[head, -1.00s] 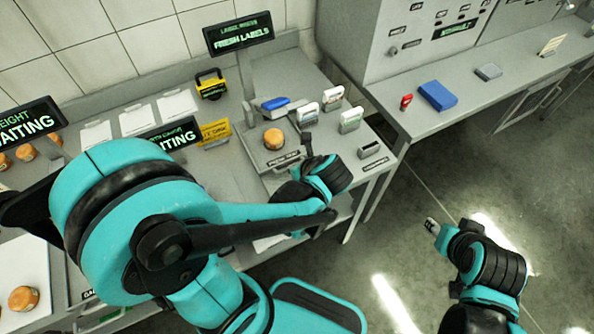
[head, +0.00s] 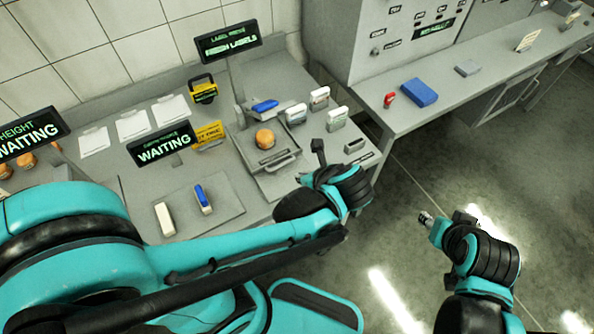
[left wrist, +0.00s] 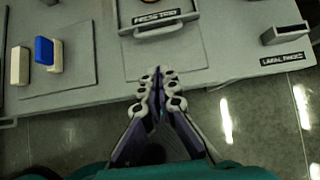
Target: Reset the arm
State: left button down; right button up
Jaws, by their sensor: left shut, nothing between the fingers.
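My left arm reaches in from the left in the head view. Its gripper (head: 317,160) is near the front edge of the workbench, in front of the press tray. In the left wrist view my left gripper (left wrist: 157,82) has its fingers together, with nothing between them, just short of the press tray's handle. An orange-brown cheese wheel (head: 265,138) sits on the press tray (head: 283,161). My right gripper (head: 428,220) is at the lower right, over the floor and apart from the benches. It is too small to tell whether it is open.
A white block (head: 165,219) and a blue-and-white stamp (head: 203,199) stand on a grey mat (head: 228,203). A side bench holds a blue box (head: 420,92) and a red item (head: 389,99). The floor (head: 410,180) between is clear.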

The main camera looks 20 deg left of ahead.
pick_arm(q)
jog(key=shift+d+r, duration=0.15)
jog(key=shift+r, duration=0.25)
jog(key=shift+s, duration=0.15)
jog(key=a+n+t+h+b, duration=0.1)
jog(key=n+h, duration=0.1)
jog(key=n, duration=0.6)
jog(key=s+a+n+h+b, duration=0.1)
jog(key=n+h, duration=0.1)
jog(key=n, duration=0.7)
jog(key=s+a+r+n+t+h+b, duration=0.1)
jog(key=n+h+b, duration=0.1)
jog(key=n, duration=0.6)
jog(key=shift+t, duration=0.3)
